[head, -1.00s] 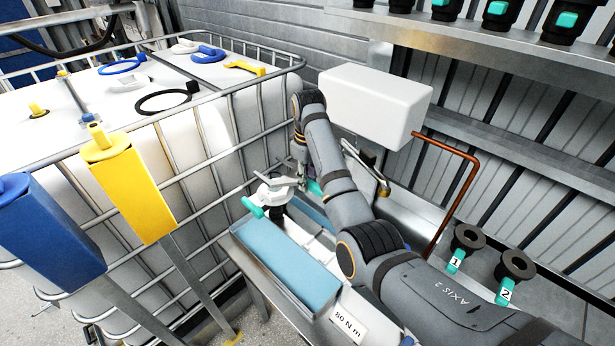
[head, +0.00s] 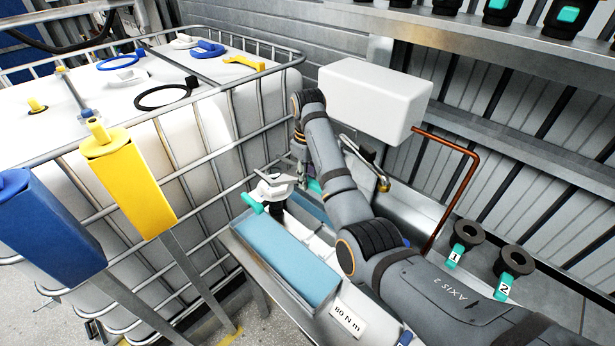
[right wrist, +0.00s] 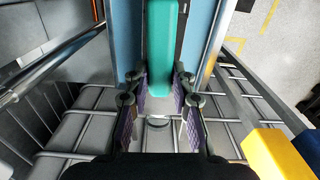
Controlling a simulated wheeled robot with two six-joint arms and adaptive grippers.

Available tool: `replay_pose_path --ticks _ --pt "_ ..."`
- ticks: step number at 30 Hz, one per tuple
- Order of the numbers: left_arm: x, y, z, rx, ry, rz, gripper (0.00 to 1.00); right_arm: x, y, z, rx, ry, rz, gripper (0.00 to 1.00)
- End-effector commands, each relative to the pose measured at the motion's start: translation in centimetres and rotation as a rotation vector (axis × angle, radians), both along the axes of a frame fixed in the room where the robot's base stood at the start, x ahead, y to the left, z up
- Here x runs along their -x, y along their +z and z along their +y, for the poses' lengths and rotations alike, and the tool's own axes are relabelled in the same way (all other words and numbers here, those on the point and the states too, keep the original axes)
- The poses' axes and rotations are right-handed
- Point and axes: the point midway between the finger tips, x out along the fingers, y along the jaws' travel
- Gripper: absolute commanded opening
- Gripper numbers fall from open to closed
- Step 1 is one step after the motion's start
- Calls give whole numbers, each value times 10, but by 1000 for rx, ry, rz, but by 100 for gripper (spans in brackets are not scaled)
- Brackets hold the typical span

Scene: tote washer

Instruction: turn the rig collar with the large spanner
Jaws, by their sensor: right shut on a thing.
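The rig (head: 285,262) is a trough with light-blue sides and an "80 N m" label. A whitish fitting, probably the collar (head: 275,186), stands at its far end on a dark stem; a teal piece (head: 252,203) sticks out to its left. My right gripper (right wrist: 160,98) is shut on a teal bar (right wrist: 161,45), which I take for the large spanner's handle; it runs up between the fingers in the right wrist view. In the head view my right arm hides most of the grip, and a bit of teal (head: 314,186) shows beside it. I cannot tell how the spanner's head sits on the collar. My left gripper is out of view.
A caged white tank (head: 215,130) stands close on the left, with yellow (head: 130,185) and blue (head: 48,230) posts before it. Tagged black rings (head: 468,233) lie right.

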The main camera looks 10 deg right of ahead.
Motion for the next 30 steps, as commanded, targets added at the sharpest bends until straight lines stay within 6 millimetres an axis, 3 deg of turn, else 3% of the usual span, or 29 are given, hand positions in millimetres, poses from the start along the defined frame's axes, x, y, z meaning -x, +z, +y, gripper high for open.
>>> replay_pose_path --ticks 30 --pt "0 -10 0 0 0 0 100 0 -48 0 0 0 0 0"
